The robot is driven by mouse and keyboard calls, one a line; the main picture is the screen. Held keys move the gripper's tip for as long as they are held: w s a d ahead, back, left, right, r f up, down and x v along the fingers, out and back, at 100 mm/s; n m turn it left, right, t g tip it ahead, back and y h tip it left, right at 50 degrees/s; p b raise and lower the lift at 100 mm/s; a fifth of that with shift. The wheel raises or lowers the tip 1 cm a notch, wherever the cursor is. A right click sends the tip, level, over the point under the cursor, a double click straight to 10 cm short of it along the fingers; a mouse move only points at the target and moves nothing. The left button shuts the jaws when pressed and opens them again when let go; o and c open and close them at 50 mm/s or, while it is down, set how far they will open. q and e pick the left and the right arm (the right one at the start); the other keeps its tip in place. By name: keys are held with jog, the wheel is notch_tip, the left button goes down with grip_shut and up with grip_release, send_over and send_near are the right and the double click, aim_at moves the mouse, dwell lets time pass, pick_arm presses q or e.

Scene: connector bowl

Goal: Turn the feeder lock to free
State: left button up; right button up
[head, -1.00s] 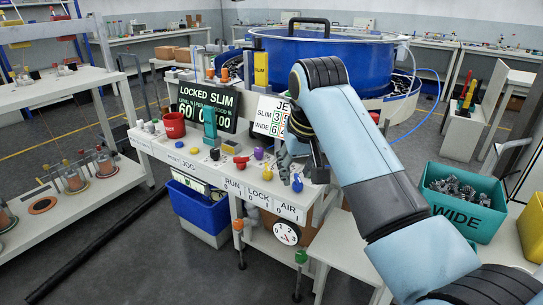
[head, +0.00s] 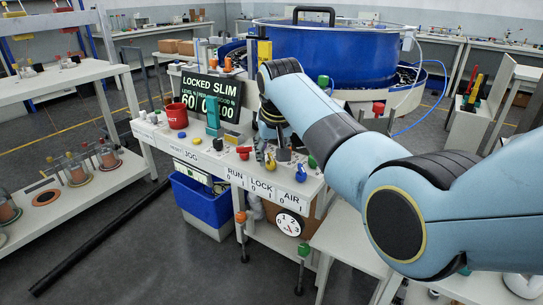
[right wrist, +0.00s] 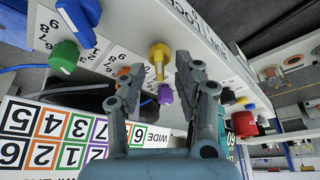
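The yellow LOCK knob (head: 270,165) stands on the white feeder panel (head: 228,166) behind the LOCK label (head: 262,189). The display board (head: 210,100) reads LOCKED SLIM. My right gripper (head: 272,148) is over the panel, close to this knob and partly hiding it. In the right wrist view my right gripper (right wrist: 157,72) is open, and the yellow knob (right wrist: 158,58) shows between its two fingertips. I cannot tell whether either finger touches it. My left gripper is not in view.
A red knob (head: 243,153) and a blue knob (head: 300,175) flank the yellow one. A purple knob (right wrist: 165,94) and an orange knob (right wrist: 123,72) lie close to the fingers. A red cup (head: 177,115) and a blue bowl feeder (head: 325,55) stand farther back.

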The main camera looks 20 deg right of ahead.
jog(key=shift+w+f, duration=0.1)
jog(key=shift+f, duration=0.15)
grip_shut()
